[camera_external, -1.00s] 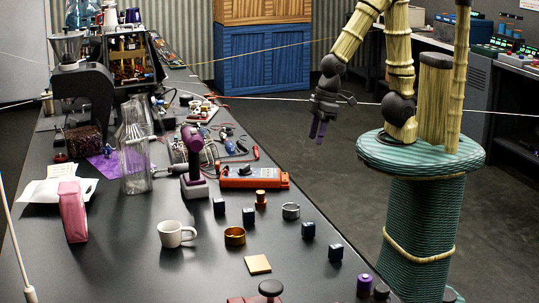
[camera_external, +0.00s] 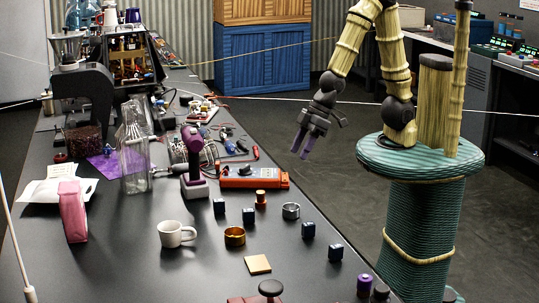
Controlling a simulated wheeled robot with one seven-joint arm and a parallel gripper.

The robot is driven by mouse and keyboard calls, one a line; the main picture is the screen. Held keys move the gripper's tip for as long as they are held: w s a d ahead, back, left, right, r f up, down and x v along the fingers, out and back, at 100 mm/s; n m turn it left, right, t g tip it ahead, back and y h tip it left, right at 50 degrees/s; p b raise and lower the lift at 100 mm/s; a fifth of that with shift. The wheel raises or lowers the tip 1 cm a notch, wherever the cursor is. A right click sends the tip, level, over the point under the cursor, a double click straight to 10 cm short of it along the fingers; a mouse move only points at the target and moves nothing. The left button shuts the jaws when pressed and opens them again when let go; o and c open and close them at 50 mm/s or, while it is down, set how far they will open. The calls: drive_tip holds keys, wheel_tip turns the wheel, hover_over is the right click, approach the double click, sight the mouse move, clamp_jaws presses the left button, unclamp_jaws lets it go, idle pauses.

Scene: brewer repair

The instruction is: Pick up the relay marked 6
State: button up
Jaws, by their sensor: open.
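Several small dark-blue blocks that look like the relays stand on the black bench: one left (camera_external: 219,206), one beside it (camera_external: 249,216), one further right (camera_external: 308,230) and one nearest the right edge (camera_external: 336,252). Their marks are too small to read, so I cannot tell which is marked 6. My gripper (camera_external: 301,152) has purple fingers, is open and empty, and points down. In the picture it is above and beyond the blocks, seemingly out past the bench's right edge and touching nothing.
Among the blocks are a brass ring (camera_external: 234,236), a silver ring (camera_external: 291,211) and a copper piece (camera_external: 260,198). Thin cables cross the view.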

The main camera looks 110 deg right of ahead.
drive_tip(key=w+a+f+t+b, duration=0.2)
drive_tip(key=w+a+t, duration=0.4)
drive_tip(key=w, duration=0.3)
drive_tip(key=shift+w+t+h+b, duration=0.3)
drive_tip(key=shift+t+b, duration=0.05)
drive_tip(key=shift+t, duration=0.25)
drive_tip(key=shift+w+a, duration=0.1)
drive_tip(key=p, duration=0.3)
approach(222, 199)
drive_tip(key=x, duration=0.4)
drive_tip(key=shift+w+f, duration=0.15)
drive_tip(key=shift+w, duration=0.05)
drive_tip(key=shift+p+x, duration=0.9)
drive_tip(key=shift+x, duration=1.65)
drive_tip(key=shift+a, duration=0.1)
